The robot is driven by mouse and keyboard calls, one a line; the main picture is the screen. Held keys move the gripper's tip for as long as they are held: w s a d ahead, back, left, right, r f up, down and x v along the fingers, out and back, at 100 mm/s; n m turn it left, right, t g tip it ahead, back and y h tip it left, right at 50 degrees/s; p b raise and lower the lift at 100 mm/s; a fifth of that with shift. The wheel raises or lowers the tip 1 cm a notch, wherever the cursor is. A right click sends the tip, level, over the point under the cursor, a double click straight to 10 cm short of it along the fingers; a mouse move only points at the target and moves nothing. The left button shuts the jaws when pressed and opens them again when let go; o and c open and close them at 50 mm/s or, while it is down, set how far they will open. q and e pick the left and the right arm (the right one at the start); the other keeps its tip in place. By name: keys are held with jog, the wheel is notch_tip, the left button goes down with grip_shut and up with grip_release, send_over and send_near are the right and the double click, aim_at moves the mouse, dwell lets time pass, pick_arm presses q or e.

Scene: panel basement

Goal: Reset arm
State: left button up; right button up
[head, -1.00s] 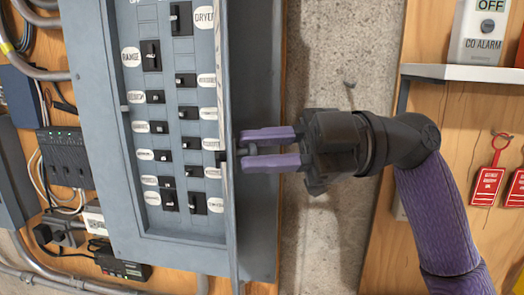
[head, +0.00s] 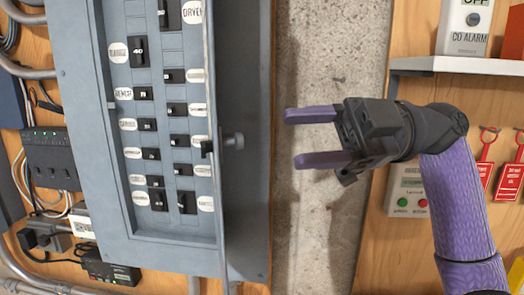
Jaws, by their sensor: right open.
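My right gripper (head: 312,138) is open and empty, its two purple fingers apart and pointing left. It hangs in front of the bare concrete strip, to the right of the grey breaker panel (head: 240,240). A knob (head: 234,141) sticks out from the panel's right side, left of the fingers and apart from them. My right arm (head: 455,205) comes in from the lower right. My left gripper is not in view.
A white shelf (head: 455,66) holds a CO alarm (head: 466,25) at the upper right. Red tags (head: 508,182) hang below it. A box with green and red buttons (head: 408,200) sits behind my arm. A black power unit (head: 50,158) is at the left.

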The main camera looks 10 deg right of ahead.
jog(key=d, duration=0.4)
